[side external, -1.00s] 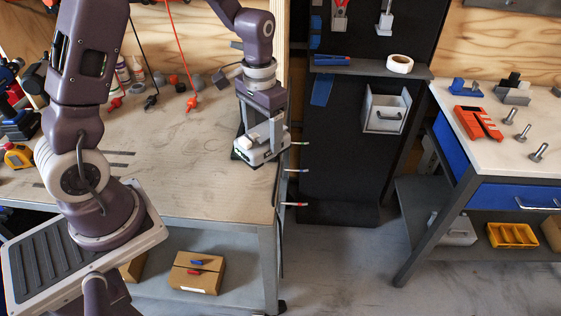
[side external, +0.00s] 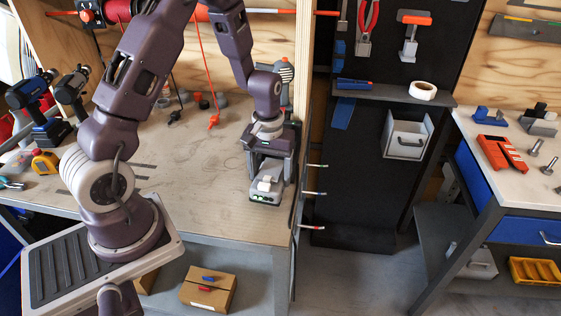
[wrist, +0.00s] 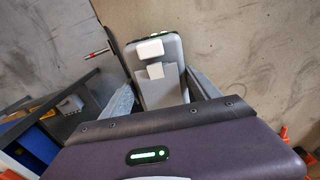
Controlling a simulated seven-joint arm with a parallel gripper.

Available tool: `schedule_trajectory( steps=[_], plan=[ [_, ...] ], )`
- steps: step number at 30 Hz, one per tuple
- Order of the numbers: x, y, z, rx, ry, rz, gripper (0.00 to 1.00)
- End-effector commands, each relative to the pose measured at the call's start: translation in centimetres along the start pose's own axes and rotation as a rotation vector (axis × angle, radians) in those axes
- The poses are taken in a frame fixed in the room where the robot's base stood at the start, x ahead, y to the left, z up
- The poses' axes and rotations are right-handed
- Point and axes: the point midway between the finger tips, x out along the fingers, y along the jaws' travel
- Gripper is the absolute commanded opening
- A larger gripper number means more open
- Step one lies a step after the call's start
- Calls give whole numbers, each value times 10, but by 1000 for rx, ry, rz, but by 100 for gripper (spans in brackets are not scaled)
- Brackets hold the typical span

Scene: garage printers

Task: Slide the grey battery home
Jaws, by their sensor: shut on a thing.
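The grey battery (side external: 265,188) is on or just above the wooden workbench (side external: 200,195), near its right front edge. It has a pale raised latch and green lights on the end facing the side camera. My gripper (side external: 268,170) points down over it from behind. In the wrist view, the battery (wrist: 160,88) lies between the two fingers of my gripper (wrist: 162,92), which are shut on its sides. Its green-lit end faces away from the palm. The palm hides its rear part. I cannot make out a slot or dock around it.
A wooden post stands close to the right of my gripper, with cable ends (side external: 315,194) sticking out below. The bench middle is clear. A white-topped table (side external: 520,165) stands right.

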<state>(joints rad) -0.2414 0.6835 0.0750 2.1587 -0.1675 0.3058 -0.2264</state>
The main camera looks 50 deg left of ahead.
Motion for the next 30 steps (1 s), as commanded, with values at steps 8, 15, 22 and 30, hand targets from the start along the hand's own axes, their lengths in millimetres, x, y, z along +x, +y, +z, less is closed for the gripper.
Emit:
schedule_trajectory(
  steps=[8, 15, 22, 30],
  plan=[
    [11, -8, -3, -105, 2, -2, 7],
    [11, -9, -11, -103, 2, -2, 7],
    [11, -12, -38, -103, 2, -2, 7],
    [11, -14, -58, -101, 1, -2, 7]
  ],
)
